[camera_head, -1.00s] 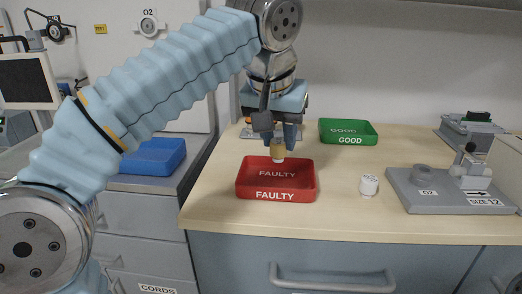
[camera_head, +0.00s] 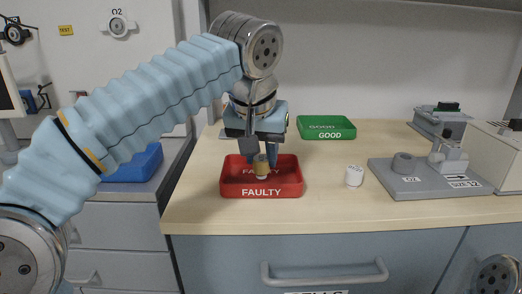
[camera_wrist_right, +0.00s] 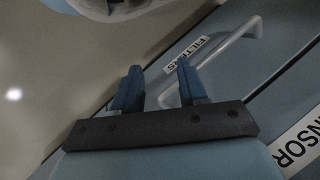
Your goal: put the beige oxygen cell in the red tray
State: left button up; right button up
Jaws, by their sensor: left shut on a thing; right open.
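The beige oxygen cell (camera_head: 261,167) is a small tan cylinder with a pale lower end. My left gripper (camera_head: 261,156) is shut on it and holds it upright inside the outline of the red tray (camera_head: 261,192), which is labelled FAULTY. I cannot tell whether the cell touches the tray floor. The gripper fingers hide the cell's upper part. My right gripper (camera_wrist_right: 158,88) shows in the right wrist view, open and empty, in front of blue drawer fronts.
A white cell (camera_head: 354,176) stands on the worktop right of the red tray. A green GOOD tray (camera_head: 326,134) lies behind. A grey fixture (camera_head: 425,185) stands at the right. A blue bin (camera_head: 135,165) is at the left.

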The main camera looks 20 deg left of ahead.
pick_arm(q)
jog(key=shift+f, duration=0.15)
jog(key=o, duration=1)
jog(key=shift+w+p+v, duration=0.15)
jog(key=shift+p+v, duration=0.55)
jog(key=shift+v, duration=2.6)
jog(key=shift+w+p+v, duration=0.1)
jog(key=shift+p+v, duration=0.6)
jog(key=shift+v, duration=2.55)
